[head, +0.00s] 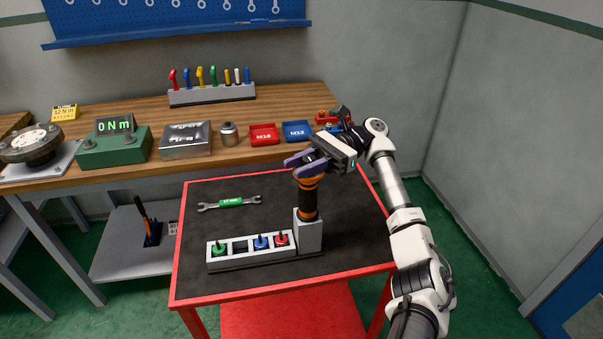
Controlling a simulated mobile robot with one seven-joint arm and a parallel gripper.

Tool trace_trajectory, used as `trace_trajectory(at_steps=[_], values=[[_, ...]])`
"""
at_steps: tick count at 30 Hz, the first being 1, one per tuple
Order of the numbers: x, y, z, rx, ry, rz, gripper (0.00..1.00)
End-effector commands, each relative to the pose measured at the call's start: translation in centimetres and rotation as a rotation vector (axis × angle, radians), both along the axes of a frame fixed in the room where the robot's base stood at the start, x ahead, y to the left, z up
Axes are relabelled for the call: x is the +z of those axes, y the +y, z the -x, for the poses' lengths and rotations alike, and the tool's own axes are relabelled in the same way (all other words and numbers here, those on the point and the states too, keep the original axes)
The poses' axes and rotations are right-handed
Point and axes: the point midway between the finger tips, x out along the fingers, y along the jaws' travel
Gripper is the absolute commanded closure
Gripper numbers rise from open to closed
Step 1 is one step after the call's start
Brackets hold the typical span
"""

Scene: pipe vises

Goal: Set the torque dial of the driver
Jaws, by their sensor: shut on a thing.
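An orange and black driver (309,201) stands upright in a grey block (307,236) on the black-topped red cart. My gripper (303,164), with purple fingers, is at the top of the driver and shut on it, at the orange upper end where the dial would be. The fingers and gripper body hide most of that end, and no dial marks can be read. A green tester (112,147) on the wooden bench has a display (115,124) reading 0 Nm. A yellow card (65,112) at the back left reads 12 Nm.
A grey rack (217,252) with green, blue and red pieces and one empty dark slot stands left of the driver block. A green-handled wrench (231,203) lies behind it. Red (264,135) and blue (297,131) bins line the bench. The cart's right side is clear.

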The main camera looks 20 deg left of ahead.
Motion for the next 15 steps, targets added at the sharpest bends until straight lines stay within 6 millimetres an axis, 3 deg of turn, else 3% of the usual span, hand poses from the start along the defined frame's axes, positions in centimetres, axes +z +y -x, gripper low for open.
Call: trace_trajectory(at_steps=[15], values=[[-0.02,-0.12,0.2,0.117,-0.002,-0.002,0.97]])
